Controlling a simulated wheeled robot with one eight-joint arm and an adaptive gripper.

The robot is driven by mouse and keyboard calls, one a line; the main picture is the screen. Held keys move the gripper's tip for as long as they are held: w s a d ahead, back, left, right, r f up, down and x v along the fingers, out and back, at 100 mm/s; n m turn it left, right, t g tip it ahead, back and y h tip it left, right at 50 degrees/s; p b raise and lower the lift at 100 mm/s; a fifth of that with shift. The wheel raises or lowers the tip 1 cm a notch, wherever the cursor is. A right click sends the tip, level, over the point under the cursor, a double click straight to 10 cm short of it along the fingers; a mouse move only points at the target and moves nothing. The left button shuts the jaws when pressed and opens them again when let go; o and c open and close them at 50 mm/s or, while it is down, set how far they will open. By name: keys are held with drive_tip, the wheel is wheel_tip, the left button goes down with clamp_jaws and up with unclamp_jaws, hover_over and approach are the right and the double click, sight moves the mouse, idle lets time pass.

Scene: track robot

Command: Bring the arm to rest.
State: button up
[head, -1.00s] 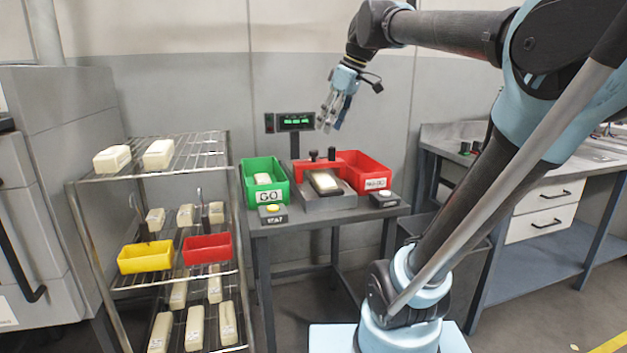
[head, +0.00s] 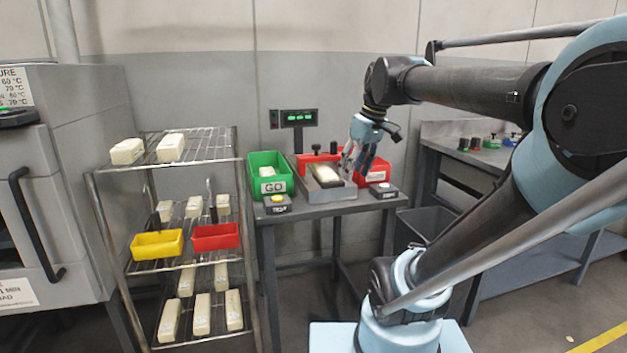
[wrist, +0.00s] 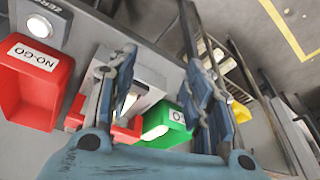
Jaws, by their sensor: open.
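My gripper (head: 355,158) is open and hangs from the arm over the right part of the small bench, in front of the red NO-GO bin (head: 378,173). In the wrist view its two blue-grey fingers (wrist: 165,95) stand apart with nothing held between them. Behind them show the gauge fixture (wrist: 138,82) and the green GO bin (wrist: 165,128). In the head view a cream block (head: 325,174) sits in the fixture, left of the gripper. Whether the fingers touch anything is hard to tell, but they appear above the bench.
The green GO bin (head: 270,170) holds a cream block. A display (head: 299,117) stands behind the bench. At left a wire rack (head: 200,158) carries several cream blocks, a yellow bin (head: 157,245) and a red bin (head: 216,237). A grey workbench (head: 470,185) stands at right.

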drive_tip(key=s+d+f+m, duration=0.2)
drive_tip(key=s+f, duration=0.1)
drive_tip(key=f, duration=0.4)
drive_tip(key=s+d+f+m+h, duration=0.1)
drive_tip(key=s+d+f+m, duration=0.2)
drive_tip(key=f, duration=0.4)
drive_tip(key=s+d+f+m+h, duration=0.1)
drive_tip(key=s+d+f+m, duration=0.1)
drive_tip(key=s+f, duration=0.3)
wheel_tip(320, 180, down, 3)
drive_tip(key=shift+s+d+r, duration=0.2)
drive_tip(key=shift+s+d, duration=0.05)
drive_tip(key=shift+d, duration=0.05)
drive_tip(key=shift+w+f, duration=0.2)
drive_tip(key=shift+w, duration=0.25)
